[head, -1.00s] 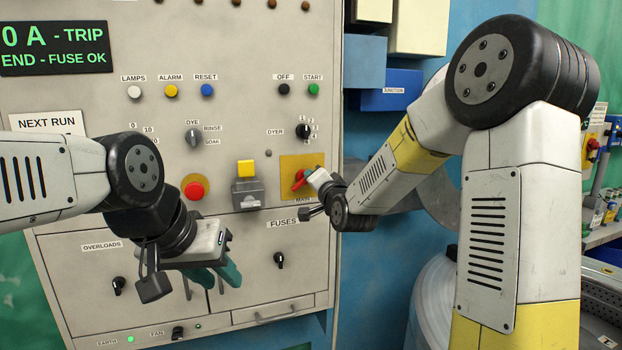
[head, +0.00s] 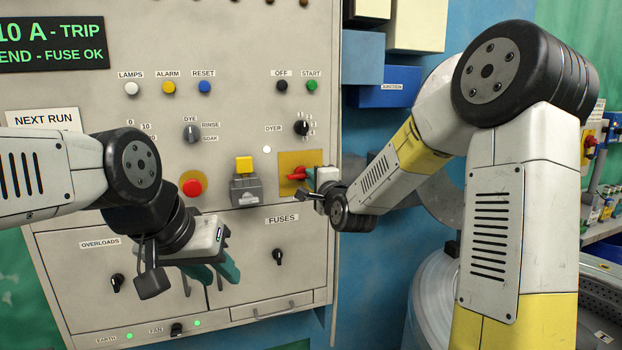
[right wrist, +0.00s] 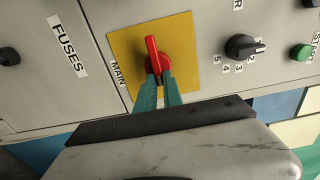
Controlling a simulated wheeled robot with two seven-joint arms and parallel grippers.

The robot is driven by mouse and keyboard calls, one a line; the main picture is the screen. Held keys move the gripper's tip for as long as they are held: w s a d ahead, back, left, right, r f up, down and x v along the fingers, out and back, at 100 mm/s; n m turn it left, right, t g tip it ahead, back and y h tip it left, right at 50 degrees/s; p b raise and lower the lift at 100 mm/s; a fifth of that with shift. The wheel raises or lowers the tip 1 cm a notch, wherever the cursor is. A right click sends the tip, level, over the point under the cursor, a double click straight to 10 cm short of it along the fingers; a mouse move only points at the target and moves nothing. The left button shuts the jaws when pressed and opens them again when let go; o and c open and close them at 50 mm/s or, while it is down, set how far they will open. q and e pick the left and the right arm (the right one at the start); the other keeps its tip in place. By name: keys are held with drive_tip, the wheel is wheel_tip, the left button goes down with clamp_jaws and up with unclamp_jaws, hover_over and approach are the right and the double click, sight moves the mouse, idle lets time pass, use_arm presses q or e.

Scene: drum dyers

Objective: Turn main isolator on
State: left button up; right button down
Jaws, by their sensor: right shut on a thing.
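The main isolator is a red rotary handle (head: 297,174) on a yellow plate (head: 288,160) at the right side of the grey panel, above a partly hidden MAIN label. In the right wrist view the red handle (right wrist: 154,52) points up the picture and the MAIN label (right wrist: 118,74) is readable. My right gripper (head: 312,178) is at the handle; its teal fingers (right wrist: 158,88) are shut on the handle's near end, one on each side. My left gripper (head: 218,272) hangs in front of the lower panel, its teal fingers apart with nothing seen between them.
A yellow-topped grey switch (head: 245,185) and a red button (head: 193,187) sit left of the isolator. A DYER knob (head: 302,128) and a lit white lamp (head: 266,149) are above. The FUSES knob (head: 278,257) is below. Blue boxes (head: 385,95) stand to the right.

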idle(0.4)
drive_tip(key=c, duration=1.5)
unclamp_jaws()
drive_tip(key=v, duration=0.7)
drive_tip(key=shift+s+d, duration=0.15)
drive_tip(key=shift+s, duration=0.2)
